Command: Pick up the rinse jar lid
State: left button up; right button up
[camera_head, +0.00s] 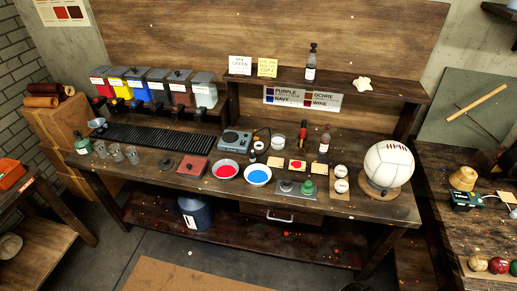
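A small dark round disc (166,164) lies flat near the front of the long workbench (330,215), left of centre. It looks like a lid, but I cannot tell for sure that it is the rinse jar lid. A clear jar (278,142) stands farther back, near the middle of the bench. I cannot tell whether it is the rinse jar. Neither of my grippers shows in the head view.
Several small glasses (116,152) stand left of the disc; a red square item (192,167) lies right of it. Bowls of red (225,169) and blue (258,175) liquid are farther right. A black ribbed rack (150,137) lies behind. A white ball (389,163) sits at the right end.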

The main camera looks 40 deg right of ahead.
aim_at(166, 164)
jog(key=u, duration=0.3)
jog(key=i, duration=1.15)
jog(key=z, duration=1.6)
jog(key=i, duration=0.75)
jog(key=z, duration=0.9)
